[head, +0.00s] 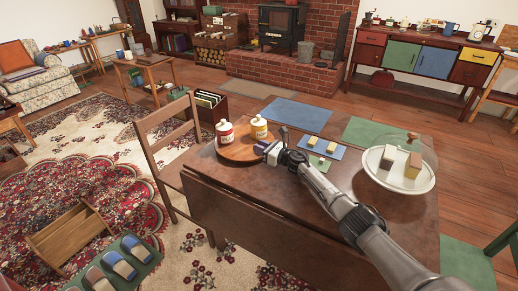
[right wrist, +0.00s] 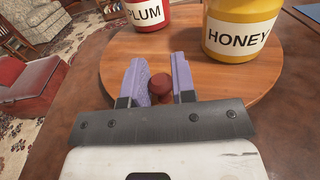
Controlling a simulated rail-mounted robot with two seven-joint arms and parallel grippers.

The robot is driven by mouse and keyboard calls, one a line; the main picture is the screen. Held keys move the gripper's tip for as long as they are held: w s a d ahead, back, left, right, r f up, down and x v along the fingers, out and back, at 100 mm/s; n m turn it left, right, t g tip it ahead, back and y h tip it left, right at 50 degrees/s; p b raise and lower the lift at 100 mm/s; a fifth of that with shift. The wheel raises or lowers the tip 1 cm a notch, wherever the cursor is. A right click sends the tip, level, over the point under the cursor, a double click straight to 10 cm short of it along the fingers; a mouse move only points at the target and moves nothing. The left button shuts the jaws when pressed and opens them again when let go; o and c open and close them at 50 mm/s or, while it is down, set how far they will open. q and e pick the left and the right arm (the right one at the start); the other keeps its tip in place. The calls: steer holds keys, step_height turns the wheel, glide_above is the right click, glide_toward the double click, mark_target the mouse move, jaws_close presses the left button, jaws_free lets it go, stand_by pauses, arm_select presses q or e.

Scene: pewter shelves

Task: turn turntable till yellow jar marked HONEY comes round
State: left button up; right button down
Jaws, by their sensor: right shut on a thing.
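The round wooden turntable (head: 236,154) sits on the dark table, and its near part fills the right wrist view (right wrist: 222,82). A yellow jar (head: 259,129) with a white lid stands on it, its label reading HONEY in the right wrist view (right wrist: 240,28). A red jar (head: 225,134) stands to its left; its label shows PLUM in the right wrist view (right wrist: 148,14). My right gripper (head: 261,148) is at the turntable's near-right edge. Its purple fingers (right wrist: 160,76) are shut on a small red-brown knob (right wrist: 160,86). My left gripper is not in view.
The dark table (head: 300,190) also bears a blue mat (head: 320,154) with small blocks and a white dish (head: 398,178) under a clear dome at right. A wooden chair (head: 165,140) stands close at the table's left. The table's front left is clear.

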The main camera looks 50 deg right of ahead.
steer(key=c, duration=0.9)
jaws_free()
steer(key=shift+c, duration=0.2)
steer(key=shift+s, duration=0.1)
steer(key=shift+s+d+p, duration=0.1)
steer(key=shift+s+p, duration=0.25)
steer(key=shift+s, duration=0.25)
steer(key=s+p, duration=0.1)
steer(key=s, duration=0.3)
steer(key=s+d+p, duration=0.1)
steer(key=s, duration=0.6)
steer(key=shift+s+d+p, duration=0.35)
steer(key=shift+s+p, duration=0.05)
steer(key=shift+s, duration=0.25)
